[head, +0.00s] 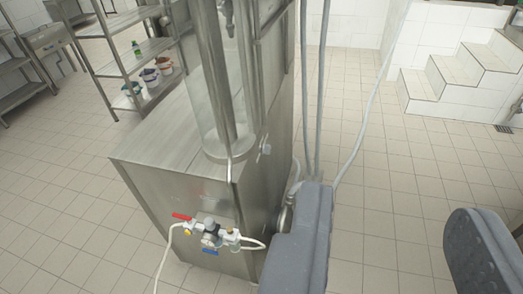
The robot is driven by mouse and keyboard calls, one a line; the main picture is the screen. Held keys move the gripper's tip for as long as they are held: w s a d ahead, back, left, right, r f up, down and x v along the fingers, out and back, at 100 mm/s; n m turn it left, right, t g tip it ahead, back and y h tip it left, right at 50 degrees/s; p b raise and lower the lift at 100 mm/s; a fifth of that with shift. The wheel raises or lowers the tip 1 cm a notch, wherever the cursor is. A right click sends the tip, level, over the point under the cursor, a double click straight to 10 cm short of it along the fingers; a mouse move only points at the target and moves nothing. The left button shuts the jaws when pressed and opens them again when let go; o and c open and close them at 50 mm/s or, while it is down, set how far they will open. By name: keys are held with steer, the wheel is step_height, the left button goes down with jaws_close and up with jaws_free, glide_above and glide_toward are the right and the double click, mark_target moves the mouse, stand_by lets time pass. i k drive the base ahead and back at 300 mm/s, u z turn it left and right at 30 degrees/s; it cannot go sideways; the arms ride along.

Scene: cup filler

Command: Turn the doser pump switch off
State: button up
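A steel machine cabinet (150,155) with a clear cylinder (205,90) on top stands left of centre. A small light fitting (265,148) sits on its right side face; it may be the doser pump switch, but it is too small to tell its setting. My gripper (389,205) shows as two grey fingers at lower right, wide apart with only floor between them. It holds nothing. The left finger overlaps the cabinet's lower right side in the picture and partly hides a round metal fitting (284,217). I cannot tell whether they touch.
Steel shelves (150,93) stand at back left, tiled steps (455,75) at back right. The floor at right is clear.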

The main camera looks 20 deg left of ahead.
mark_target(266, 149)
steer(key=u, duration=0.1)
steer(key=i, duration=1.7)
steer(key=z, duration=0.6)
